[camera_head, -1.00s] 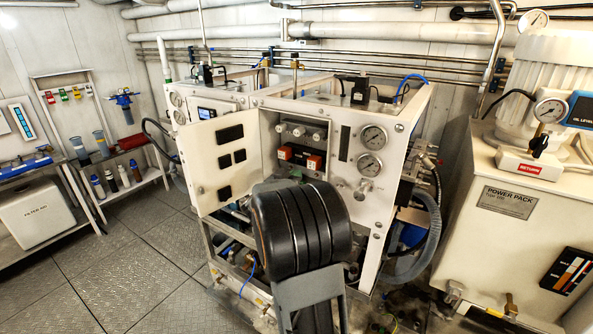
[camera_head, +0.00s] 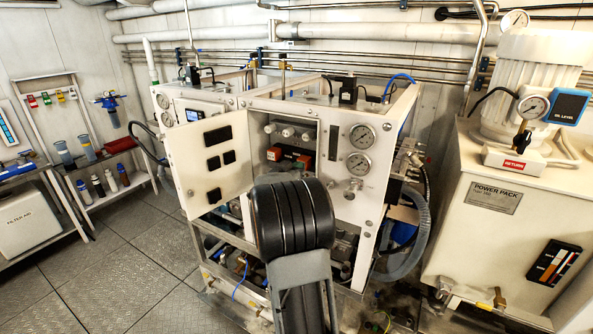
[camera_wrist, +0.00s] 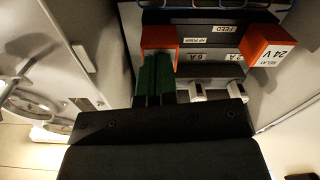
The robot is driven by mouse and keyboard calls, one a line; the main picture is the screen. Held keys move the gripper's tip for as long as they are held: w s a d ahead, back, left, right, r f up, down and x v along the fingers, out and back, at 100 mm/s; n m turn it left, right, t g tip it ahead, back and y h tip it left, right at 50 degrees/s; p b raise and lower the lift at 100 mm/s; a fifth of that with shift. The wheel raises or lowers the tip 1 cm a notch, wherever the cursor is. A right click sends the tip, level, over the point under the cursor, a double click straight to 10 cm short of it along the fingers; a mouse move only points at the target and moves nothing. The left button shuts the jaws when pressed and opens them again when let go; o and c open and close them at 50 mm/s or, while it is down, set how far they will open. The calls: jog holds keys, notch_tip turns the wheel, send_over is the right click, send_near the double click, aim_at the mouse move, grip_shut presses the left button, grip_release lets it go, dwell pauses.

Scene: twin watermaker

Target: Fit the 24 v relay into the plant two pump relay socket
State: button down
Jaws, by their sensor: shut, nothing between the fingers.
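Two orange blocks sit in the open cabinet of the white plant unit. In the head view, one is the left orange block (camera_head: 274,154) and the other the right orange block (camera_head: 304,161). In the wrist view, a relay marked "RELAY 24 V" (camera_wrist: 272,50) is at the upper right. Another orange block (camera_wrist: 160,40) is at the upper left, with its front close to my green fingertips. My gripper (camera_wrist: 154,78) is shut and empty in front of that block; whether it touches is unclear. In the head view my arm hides the gripper. I cannot make out an empty socket.
The cabinet door (camera_head: 210,160) stands open to the left. Gauges (camera_head: 359,165) are on the panel at right. In the wrist view, small grey switches (camera_wrist: 197,92) sit beside my fingers, under labels. A power pack (camera_head: 495,200) stands at the right; floor at left is clear.

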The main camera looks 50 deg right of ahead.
jog(key=shift+w+d, duration=0.15)
jog(key=shift+d, duration=0.35)
dwell(0.4)
jog(key=shift+a, duration=0.15)
jog(key=b+v, duration=0.2)
jog(key=v, duration=1.4)
